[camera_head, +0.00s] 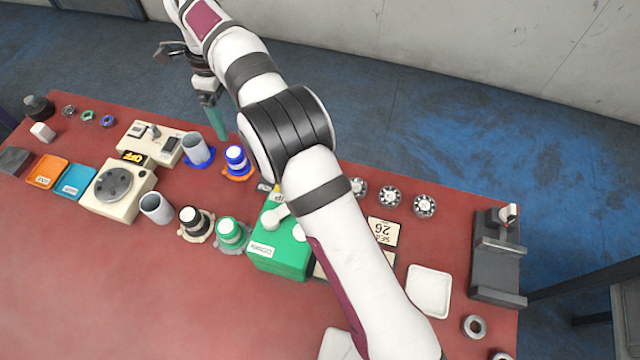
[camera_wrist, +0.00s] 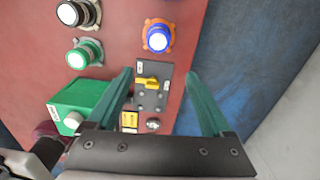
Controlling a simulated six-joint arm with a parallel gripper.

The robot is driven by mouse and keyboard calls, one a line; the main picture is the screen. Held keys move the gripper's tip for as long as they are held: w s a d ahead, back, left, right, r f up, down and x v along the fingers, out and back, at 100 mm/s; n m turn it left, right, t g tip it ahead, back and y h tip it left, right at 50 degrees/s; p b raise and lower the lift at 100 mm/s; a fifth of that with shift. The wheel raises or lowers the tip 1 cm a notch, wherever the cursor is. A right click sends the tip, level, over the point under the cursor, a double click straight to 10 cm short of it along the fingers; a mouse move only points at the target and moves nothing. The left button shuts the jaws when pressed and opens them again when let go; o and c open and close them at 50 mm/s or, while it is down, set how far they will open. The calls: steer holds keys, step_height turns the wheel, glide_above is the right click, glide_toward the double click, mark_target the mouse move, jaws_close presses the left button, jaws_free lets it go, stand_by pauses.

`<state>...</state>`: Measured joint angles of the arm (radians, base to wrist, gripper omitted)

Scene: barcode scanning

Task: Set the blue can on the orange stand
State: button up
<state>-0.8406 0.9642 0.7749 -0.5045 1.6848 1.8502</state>
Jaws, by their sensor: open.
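The blue can (camera_head: 235,155), with white bands and a pale top, stands upright on the orange stand (camera_head: 238,178). In the wrist view the can (camera_wrist: 158,37) appears inside the ring of the orange stand (camera_wrist: 147,24). My gripper (camera_head: 221,136) is above the far table edge, left of the can in the head view. In the wrist view my gripper (camera_wrist: 160,74) is open, with its two teal fingers wide apart and nothing between them. The can lies beyond the fingertips, apart from them.
A grey cup (camera_head: 196,147) stands on a blue stand left of the can. A black can (camera_head: 190,217), a green can (camera_head: 230,229) and a green box (camera_head: 280,252) stand nearer. A switch panel (camera_wrist: 152,86) lies below my fingers in the wrist view. The table's front left is clear.

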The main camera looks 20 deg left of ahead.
steer(key=s+d+r+n, duration=0.25)
steer(key=d+r, duration=0.25)
steer(key=d, duration=0.7)
steer(key=s+d+r+n, duration=0.1)
steer(key=d+r+n, duration=0.35)
steer(key=d, duration=0.75)
steer(key=s+d+f+n+y, duration=0.1)
steer(key=s+d+f+n, duration=0.1)
steer(key=s+d, duration=0.4)
steer(key=s+d+f+n, duration=0.2)
steer(key=s+d, duration=0.5)
steer(key=s, duration=0.7)
steer(key=shift+n+y, duration=0.4)
